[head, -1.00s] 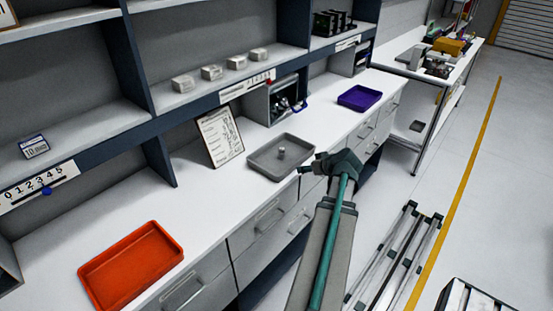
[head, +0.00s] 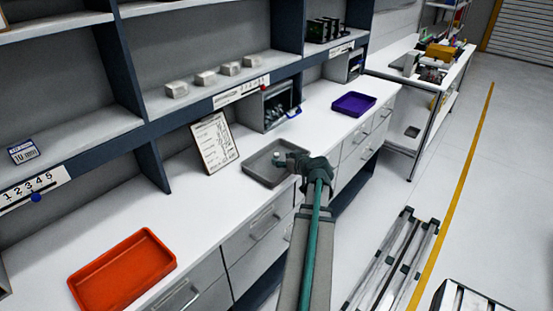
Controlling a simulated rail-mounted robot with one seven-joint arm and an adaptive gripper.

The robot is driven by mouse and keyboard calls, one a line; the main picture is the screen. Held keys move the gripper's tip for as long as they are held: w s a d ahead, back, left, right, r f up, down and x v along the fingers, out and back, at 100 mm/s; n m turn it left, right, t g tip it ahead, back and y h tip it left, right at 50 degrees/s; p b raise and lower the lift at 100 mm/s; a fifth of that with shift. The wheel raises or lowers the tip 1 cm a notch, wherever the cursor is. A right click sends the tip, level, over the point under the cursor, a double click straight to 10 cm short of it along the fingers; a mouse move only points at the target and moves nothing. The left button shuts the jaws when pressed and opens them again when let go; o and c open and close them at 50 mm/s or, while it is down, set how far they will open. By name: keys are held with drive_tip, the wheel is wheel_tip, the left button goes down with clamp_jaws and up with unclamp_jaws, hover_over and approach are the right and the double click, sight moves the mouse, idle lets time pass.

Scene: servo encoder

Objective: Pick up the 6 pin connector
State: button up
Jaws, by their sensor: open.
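No part can be made out for certain as the 6 pin connector at this size. A grey tray (head: 257,173) sits on the white bench with a small light cylinder (head: 277,155) in it. My gripper (head: 284,162) is open and reaches over the right side of this tray, close to the cylinder. I cannot tell whether they touch. A grey open-front bin (head: 251,113) behind the tray holds several dark and blue parts that are too small to tell apart.
A white printed board (head: 215,143) leans left of the tray. A purple tray (head: 353,104) is farther right and an orange tray (head: 122,272) is front left. Several pale blocks (head: 205,79) stand on the shelf above. The bench between the orange and grey trays is clear.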

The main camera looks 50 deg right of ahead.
sight(278, 158)
drive_tip(key=p+x, duration=0.2)
drive_tip(key=x, duration=0.2)
drive_tip(key=shift+w+d+r, duration=0.1)
drive_tip(key=shift+w+d, duration=0.05)
drive_tip(key=shift+w+f, duration=0.25)
drive_tip(key=shift+c, duration=0.3)
clamp_jaws()
